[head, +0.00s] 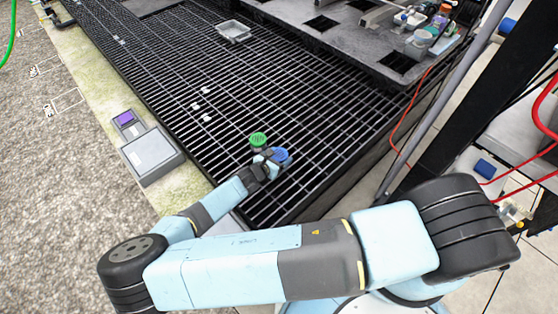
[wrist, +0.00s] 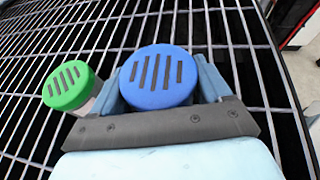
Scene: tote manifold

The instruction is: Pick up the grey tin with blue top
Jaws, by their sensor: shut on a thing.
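The grey tin with blue top shows its round blue lid (wrist: 158,76) with dark slots in the wrist view, between the two fingers of my gripper (wrist: 165,88). My gripper is shut on this tin. Its grey body is hidden below the lid. In the head view the blue top (head: 280,155) shows at the end of my gripper (head: 272,160), over the black grating. I cannot tell whether the tin touches the grating.
A tin with a green top (head: 258,139) stands close beside, left of my gripper in the wrist view (wrist: 68,84). Small white pieces (head: 205,118) and a grey tray (head: 233,31) lie farther off on the grating (head: 330,100). A scale-like grey box (head: 152,155) sits on the left ledge.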

